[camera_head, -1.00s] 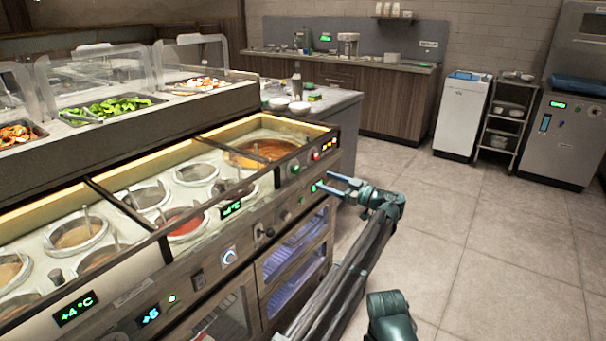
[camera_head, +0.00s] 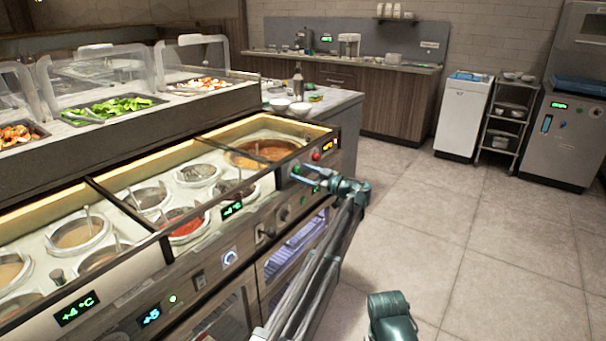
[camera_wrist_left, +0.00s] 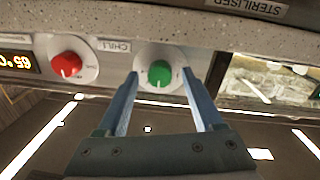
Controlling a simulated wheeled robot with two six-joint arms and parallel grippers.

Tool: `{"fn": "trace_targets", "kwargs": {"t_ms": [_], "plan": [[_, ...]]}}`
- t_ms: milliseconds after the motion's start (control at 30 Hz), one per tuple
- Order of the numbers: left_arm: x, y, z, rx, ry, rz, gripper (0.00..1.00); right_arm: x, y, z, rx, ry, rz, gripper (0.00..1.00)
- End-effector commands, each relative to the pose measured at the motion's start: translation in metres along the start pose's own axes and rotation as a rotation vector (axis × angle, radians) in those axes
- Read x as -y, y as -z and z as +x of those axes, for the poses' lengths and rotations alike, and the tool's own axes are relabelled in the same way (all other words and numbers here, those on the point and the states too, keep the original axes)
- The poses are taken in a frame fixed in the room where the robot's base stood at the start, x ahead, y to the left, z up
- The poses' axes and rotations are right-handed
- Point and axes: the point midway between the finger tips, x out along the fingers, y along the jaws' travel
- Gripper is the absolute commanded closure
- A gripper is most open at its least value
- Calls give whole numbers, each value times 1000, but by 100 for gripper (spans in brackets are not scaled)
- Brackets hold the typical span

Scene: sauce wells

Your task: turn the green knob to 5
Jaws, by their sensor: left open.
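The green knob (camera_wrist_left: 160,73) sits on a white round dial plate on the counter's front panel, under a label that I cannot fully read. In the left wrist view my left gripper (camera_wrist_left: 160,82) is open, with its two blue fingers on either side of the green knob; I cannot tell whether they touch it. In the head view my left gripper (camera_head: 301,174) is at the panel's far right end and hides most of the green knob. My right gripper is not in view.
A red knob (camera_wrist_left: 67,66) is beside the green one, next to an orange display (camera_wrist_left: 17,61). The well counter has several sauce pots and a large orange-brown sauce pan (camera_head: 262,153). The floor (camera_head: 420,230) to the right is clear.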

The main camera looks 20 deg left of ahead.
Motion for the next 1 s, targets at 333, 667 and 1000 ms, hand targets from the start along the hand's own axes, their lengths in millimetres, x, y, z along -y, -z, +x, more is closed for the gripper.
{"fn": "trace_targets", "kwargs": {"t_ms": [333, 667, 1000], "plan": [[0, 0, 0, 0, 0, 0, 86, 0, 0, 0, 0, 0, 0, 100], [0, 0, -1, 1, 0, 8, 100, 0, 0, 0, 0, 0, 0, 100], [0, 1, -1, 8, 1, 168, 100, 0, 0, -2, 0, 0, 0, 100]]}}
